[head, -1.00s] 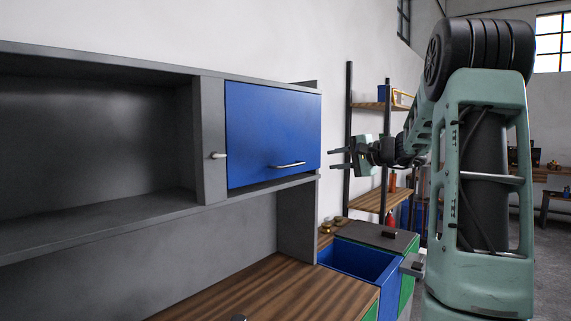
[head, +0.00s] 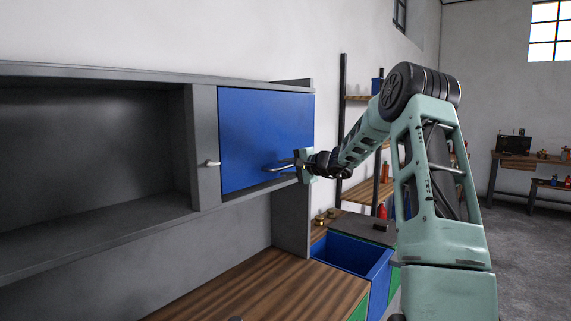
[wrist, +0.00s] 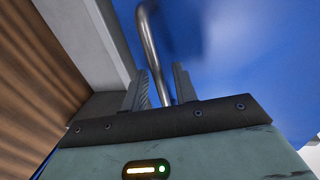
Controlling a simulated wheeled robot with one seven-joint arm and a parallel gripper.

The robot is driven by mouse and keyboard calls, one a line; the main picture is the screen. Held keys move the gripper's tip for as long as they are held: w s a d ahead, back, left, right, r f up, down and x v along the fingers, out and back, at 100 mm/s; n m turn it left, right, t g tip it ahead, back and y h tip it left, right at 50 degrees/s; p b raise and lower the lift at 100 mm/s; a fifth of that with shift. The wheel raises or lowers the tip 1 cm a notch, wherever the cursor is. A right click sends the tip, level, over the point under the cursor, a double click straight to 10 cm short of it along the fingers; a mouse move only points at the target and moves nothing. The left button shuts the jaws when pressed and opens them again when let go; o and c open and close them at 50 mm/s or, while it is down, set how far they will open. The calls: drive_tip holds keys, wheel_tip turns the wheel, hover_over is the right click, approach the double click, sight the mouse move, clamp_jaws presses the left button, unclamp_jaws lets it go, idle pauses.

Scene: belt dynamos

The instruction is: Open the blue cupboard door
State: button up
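The blue cupboard door (head: 262,130) is shut in the grey wall cupboard in the head view. It fills much of the wrist view (wrist: 245,70). Its silver bar handle (wrist: 150,45) is near the door's lower edge. My gripper (head: 280,166) is at the handle in the head view, coming from the right. In the wrist view the two fingers (wrist: 161,88) stand apart, with part of the handle bar between them. A gap shows beside the bar, so the fingers are open around it. The far part of the door behind my wrist is hidden.
A grey post with a small knob (head: 212,163) stands left of the door, beside an open grey compartment (head: 90,150). Below is a wooden worktop (head: 265,285) and a blue open bin (head: 350,252). A shelf rack (head: 360,190) stands behind my arm.

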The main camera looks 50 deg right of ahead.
drive_tip(key=shift+w+f, duration=0.1)
drive_tip(key=shift+w, duration=0.2)
clamp_jaws()
drive_tip(key=shift+s, duration=0.15)
